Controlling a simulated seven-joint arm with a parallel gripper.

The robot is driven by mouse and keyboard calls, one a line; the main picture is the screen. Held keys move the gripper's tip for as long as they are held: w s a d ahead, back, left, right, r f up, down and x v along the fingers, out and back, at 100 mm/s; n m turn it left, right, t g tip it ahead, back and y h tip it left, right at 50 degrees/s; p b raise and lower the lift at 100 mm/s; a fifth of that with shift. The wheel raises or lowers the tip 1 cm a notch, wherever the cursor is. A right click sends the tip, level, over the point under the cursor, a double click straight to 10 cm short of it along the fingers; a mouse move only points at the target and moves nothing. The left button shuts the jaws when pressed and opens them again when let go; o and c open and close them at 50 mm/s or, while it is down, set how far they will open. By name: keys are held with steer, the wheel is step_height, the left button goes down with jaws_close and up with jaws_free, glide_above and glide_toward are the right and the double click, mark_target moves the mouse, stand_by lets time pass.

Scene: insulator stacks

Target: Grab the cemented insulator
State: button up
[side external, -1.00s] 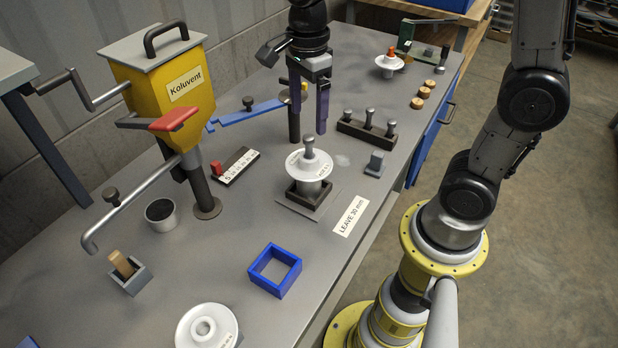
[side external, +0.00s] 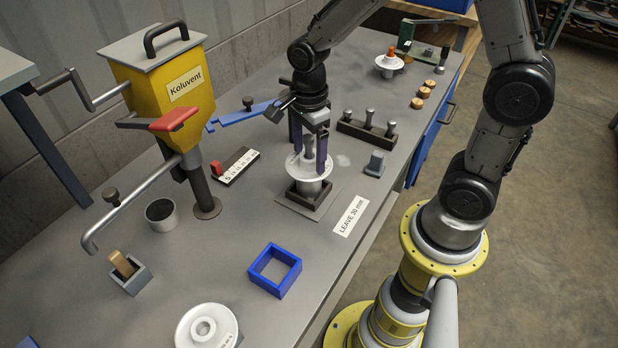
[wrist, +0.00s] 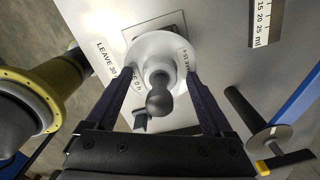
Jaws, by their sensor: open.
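A white disc insulator (side external: 309,172) with a grey metal pin (side external: 308,146) rising from its middle sits in a dark square holder (side external: 296,194) on a grey plate. In the wrist view the same insulator (wrist: 146,46) shows with its round-headed pin (wrist: 157,100) pointing toward the camera. My gripper (side external: 309,160) is open, pointing down over it. Its two dark purple fingers stand on either side of the pin, with a gap to the pin visible in the wrist view (wrist: 160,75). The fingertips are close to the disc; I cannot tell whether they touch it.
Another white insulator (side external: 190,334) lies in front, and one with an orange top (side external: 389,64) stands at the back. A rack of pins (side external: 366,133) is to the right. A yellow hopper (side external: 165,85) stands left, a blue square frame (side external: 257,277) in front. A label (side external: 351,215) lies nearby.

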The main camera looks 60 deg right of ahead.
jaws_close()
stand_by(0.3)
steer(key=shift+w+r, duration=0.1)
steer(key=shift+r, duration=0.05)
steer(key=shift+r, duration=0.1)
